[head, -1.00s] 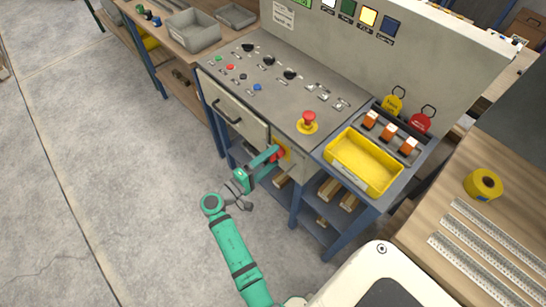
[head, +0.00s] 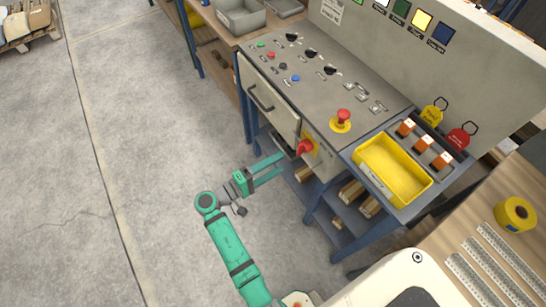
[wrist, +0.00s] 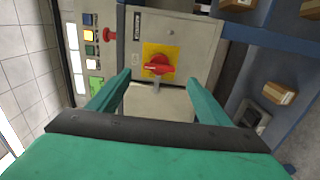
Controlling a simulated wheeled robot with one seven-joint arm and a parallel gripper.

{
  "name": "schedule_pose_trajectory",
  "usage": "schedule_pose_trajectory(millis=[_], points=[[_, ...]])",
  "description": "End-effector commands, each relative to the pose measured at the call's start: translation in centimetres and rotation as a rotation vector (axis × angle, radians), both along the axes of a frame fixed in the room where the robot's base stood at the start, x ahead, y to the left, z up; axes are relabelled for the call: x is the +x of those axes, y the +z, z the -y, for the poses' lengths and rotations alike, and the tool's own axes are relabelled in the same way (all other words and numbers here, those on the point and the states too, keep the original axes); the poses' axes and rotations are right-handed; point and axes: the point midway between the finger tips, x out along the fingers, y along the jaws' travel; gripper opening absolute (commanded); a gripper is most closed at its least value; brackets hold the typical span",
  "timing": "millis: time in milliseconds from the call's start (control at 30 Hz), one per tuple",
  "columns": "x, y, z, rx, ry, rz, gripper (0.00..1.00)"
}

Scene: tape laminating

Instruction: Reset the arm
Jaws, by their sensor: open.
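My gripper (head: 280,167) is green, open and empty, held in front of the control bench, apart from it. In the wrist view its two fingers (wrist: 160,88) stand wide apart on either side of a red rotary switch (wrist: 158,66) on a yellow plate, which lies beyond them. In the head view this red switch (head: 305,147) sits on the bench's front face, right of a drawer and a short way from the fingertips. My green arm reaches up from the bottom of the head view.
The control panel (head: 300,75) carries buttons, knobs and a red emergency stop (head: 343,116). A yellow bin (head: 393,170) stands at its right. A wooden table (head: 470,240) with a yellow tape roll (head: 515,214) is at right.

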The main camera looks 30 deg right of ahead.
Motion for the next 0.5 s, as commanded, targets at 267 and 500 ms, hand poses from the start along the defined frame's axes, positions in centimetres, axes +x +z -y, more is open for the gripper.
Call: schedule_pose_trajectory(millis=[267,500], points=[[0.0,-0.1,0.0,0.002,0.001,-0.001,0.72],[-1.7,-4.6,-0.6,0.114,0.128,-0.028,0.72]])
